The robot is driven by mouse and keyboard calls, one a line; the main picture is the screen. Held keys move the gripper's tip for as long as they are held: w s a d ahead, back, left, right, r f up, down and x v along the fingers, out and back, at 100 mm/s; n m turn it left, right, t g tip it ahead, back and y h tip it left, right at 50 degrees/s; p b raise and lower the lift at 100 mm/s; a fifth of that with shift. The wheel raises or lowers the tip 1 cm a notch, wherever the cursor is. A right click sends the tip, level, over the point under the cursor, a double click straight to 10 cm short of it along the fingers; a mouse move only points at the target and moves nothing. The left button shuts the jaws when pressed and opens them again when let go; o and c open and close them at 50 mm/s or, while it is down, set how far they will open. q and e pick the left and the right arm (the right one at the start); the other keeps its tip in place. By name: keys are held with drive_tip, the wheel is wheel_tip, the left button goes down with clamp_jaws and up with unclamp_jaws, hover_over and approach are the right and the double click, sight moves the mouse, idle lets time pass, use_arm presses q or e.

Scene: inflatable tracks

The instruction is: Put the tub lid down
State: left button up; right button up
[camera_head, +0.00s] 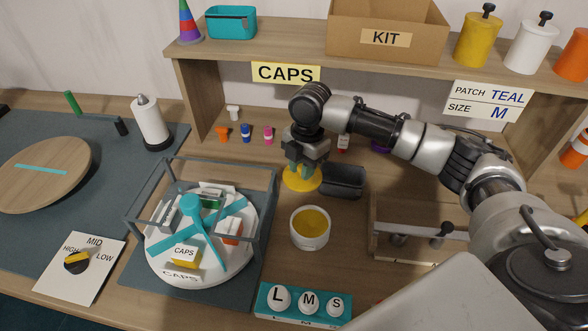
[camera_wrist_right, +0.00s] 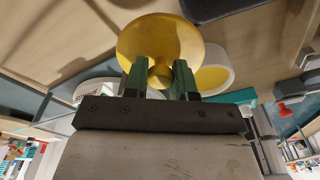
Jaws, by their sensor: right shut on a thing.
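The yellow tub lid (camera_head: 302,179) is a round disc with a knob, held above the table behind the tub. My right gripper (camera_head: 304,166) is shut on it. In the right wrist view the lid (camera_wrist_right: 160,45) faces the camera, and the fingers (camera_wrist_right: 160,78) grip its knob from both sides. The white tub (camera_head: 310,238) stands open on the table in front of the lid, with yellow contents. Part of it also shows behind the lid in the right wrist view (camera_wrist_right: 228,72). My left gripper is in neither view.
A dark grey tray (camera_head: 345,180) lies right beside the lid. A caged white turntable (camera_head: 200,265) with teal arms stands left of the tub. A block with L, M and S knobs (camera_head: 305,304) is in front. Several small caps stand under the shelf (camera_head: 290,52).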

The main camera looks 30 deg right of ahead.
drive_tip(key=w+f, duration=0.2)
drive_tip(key=w, duration=0.1)
drive_tip(key=w+p, duration=0.1)
drive_tip(key=w, duration=0.1)
drive_tip(key=shift+w+d+f, duration=0.1)
drive_tip(key=shift+d+f, duration=0.15)
drive_tip(key=shift+f, duration=0.15)
wheel_tip(320, 180, down, 4)
drive_tip(key=shift+f, duration=0.1)
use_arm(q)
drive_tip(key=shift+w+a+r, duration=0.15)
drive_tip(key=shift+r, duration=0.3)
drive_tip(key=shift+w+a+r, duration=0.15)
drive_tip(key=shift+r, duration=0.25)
use_arm(e)
drive_tip(key=shift+f, duration=0.15)
drive_tip(key=o, duration=0.9)
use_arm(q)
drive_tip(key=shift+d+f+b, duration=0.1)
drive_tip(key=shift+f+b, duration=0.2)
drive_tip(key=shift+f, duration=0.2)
use_arm(e)
wheel_tip(320, 180, up, 8)
drive_tip(key=shift+d, duration=0.45)
